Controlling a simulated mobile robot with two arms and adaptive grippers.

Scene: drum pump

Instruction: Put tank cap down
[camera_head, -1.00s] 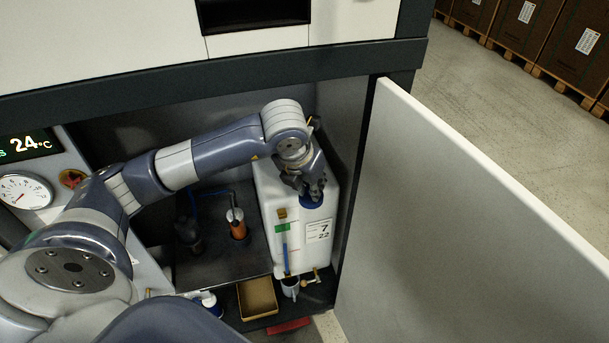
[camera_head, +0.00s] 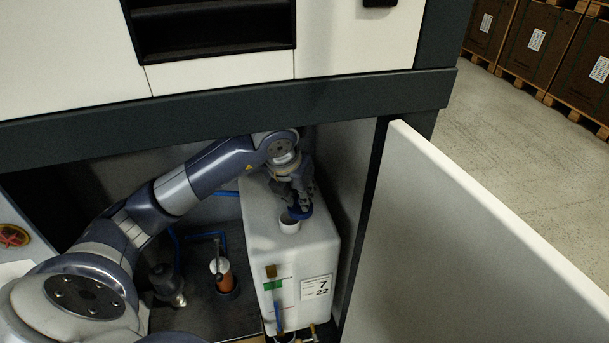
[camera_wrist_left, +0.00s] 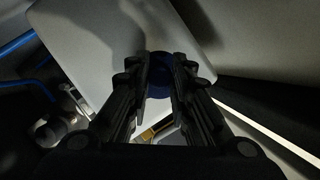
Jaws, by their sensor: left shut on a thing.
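The blue tank cap (camera_head: 301,213) is pinched between the fingertips of my left gripper (camera_head: 302,204). In the head view the cap is just up and right of the tank's white neck (camera_head: 289,225), which shows uncovered. I cannot tell whether cap and neck touch. The white tank (camera_head: 290,255) stands upright in the cabinet. In the left wrist view the dark blue cap (camera_wrist_left: 160,84) sits between the fingers of my left gripper (camera_wrist_left: 161,78), with the pale tank top (camera_wrist_left: 100,50) behind. My right gripper is not in view.
The cabinet's open door (camera_head: 470,235) stands to the right of the tank. A dark beam (camera_head: 230,110) crosses above. The tank's top behind the neck looks mostly clear.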

